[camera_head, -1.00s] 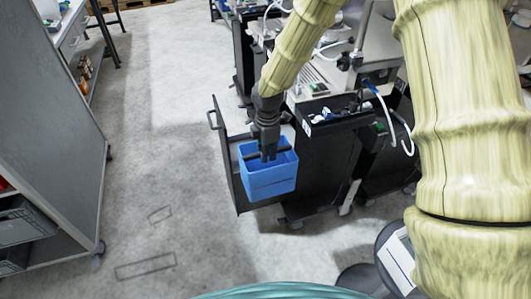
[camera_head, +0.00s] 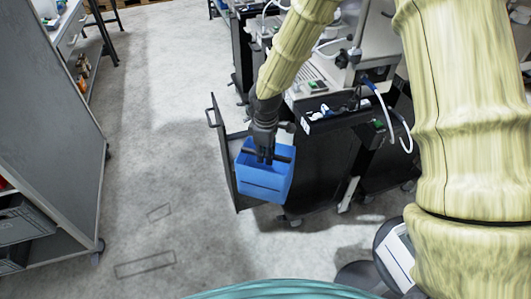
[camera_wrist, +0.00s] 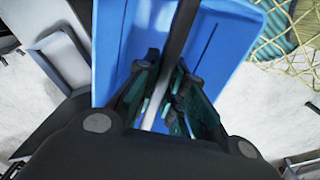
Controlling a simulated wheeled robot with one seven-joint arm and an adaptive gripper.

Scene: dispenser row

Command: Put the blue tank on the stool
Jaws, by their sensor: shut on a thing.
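The blue tank (camera_head: 263,184) is an open box with a dark bar across its top. It hangs slightly tilted from my gripper (camera_head: 265,156) beside the black dispenser cabinet, in front of its pulled-out drawer (camera_head: 224,165). In the wrist view my gripper (camera_wrist: 165,100) is shut on the bar of the blue tank (camera_wrist: 220,45). Whether the tank still touches the drawer cannot be told. A round dark seat, seemingly the stool (camera_head: 381,240), stands at the lower right, partly hidden by my arm, with a white, blue-edged flat item (camera_head: 398,250) on or over it.
Black cabinets (camera_head: 315,165) with cables and small devices on top stand in a row behind and right of the tank. A grey shelf unit (camera_head: 55,120) with grey crates (camera_head: 22,222) is at the left. The floor (camera_head: 165,150) between them is clear.

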